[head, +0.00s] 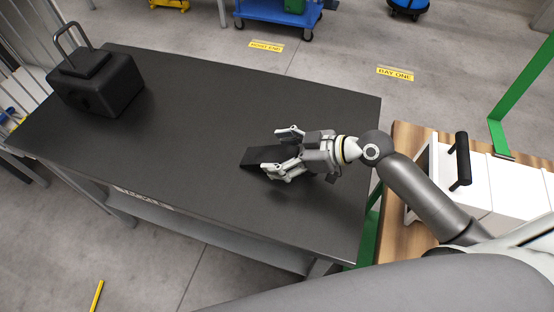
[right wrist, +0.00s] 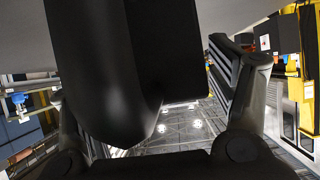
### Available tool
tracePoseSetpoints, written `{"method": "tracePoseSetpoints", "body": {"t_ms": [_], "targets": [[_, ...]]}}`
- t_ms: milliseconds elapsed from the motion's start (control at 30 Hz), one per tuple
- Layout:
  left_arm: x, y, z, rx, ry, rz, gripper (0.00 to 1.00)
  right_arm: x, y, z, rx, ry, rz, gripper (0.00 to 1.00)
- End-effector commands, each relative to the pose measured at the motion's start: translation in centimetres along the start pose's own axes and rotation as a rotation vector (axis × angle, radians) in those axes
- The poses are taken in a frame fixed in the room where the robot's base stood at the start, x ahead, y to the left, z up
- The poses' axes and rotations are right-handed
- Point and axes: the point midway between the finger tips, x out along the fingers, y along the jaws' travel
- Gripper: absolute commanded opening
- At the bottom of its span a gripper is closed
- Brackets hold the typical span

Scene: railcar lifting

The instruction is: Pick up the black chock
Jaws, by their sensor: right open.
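The black chock (head: 256,157) is a dark, low piece on the black tabletop (head: 220,110), right of its middle. My right gripper (head: 276,151) is open, low over the table, with its fingers pointing left and the chock between them. The fingers hide part of the chock. In the right wrist view a large dark rounded body, which looks like the chock (right wrist: 115,70), fills the upper middle between the fingers of the right gripper (right wrist: 150,105). I cannot tell whether either finger touches it. My left gripper is not in view.
A black box with a looped handle (head: 100,86) stands at the table's far left. A wooden surface (head: 410,150) with white drawer-like units (head: 490,190) and green posts (head: 520,95) are on the right. The tabletop between box and chock is clear.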

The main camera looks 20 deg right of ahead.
Motion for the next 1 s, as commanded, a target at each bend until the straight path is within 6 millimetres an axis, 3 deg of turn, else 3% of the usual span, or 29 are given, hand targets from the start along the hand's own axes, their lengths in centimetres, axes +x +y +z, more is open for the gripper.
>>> {"method": "tracePoseSetpoints", "body": {"t_ms": [67, 567, 1000], "targets": [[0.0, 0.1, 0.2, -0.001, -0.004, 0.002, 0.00, 0.0, 0.0, 0.0, 0.000, 0.000, 0.000, 0.75], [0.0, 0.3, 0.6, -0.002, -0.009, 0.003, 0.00, -0.1, 0.0, 0.0, 0.000, 0.000, 0.001, 0.10], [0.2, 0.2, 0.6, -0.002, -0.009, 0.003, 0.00, -0.6, 0.1, -1.0, -0.005, 0.004, 0.003, 0.10]]}}
